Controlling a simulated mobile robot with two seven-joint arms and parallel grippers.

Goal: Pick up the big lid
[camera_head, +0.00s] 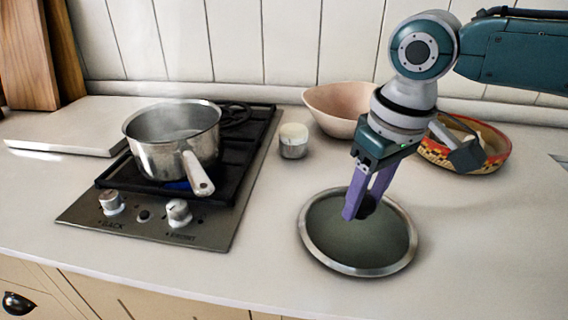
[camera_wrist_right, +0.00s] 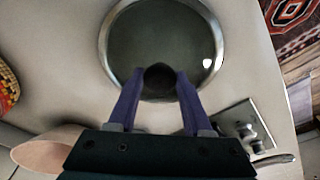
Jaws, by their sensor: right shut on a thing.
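The big lid (camera_head: 340,245) is round, with dark glass and a metal rim, and is at the front right of the counter in the head view. My right gripper (camera_head: 358,208) comes down from above, its purple fingers shut on the lid's dark knob. In the right wrist view the fingers (camera_wrist_right: 160,82) sit on both sides of the knob, and the lid (camera_wrist_right: 165,35) spreads out beyond them. I cannot tell whether the lid rests on the counter or is just above it. My left gripper is not in view.
A metal pot (camera_head: 160,155) stands on the black stove (camera_head: 235,170), its handle towards the front. A white-topped jar (camera_head: 293,140), a pink bowl (camera_head: 325,108) and a patterned basket (camera_head: 490,160) stand behind the lid. The counter right of the lid is clear.

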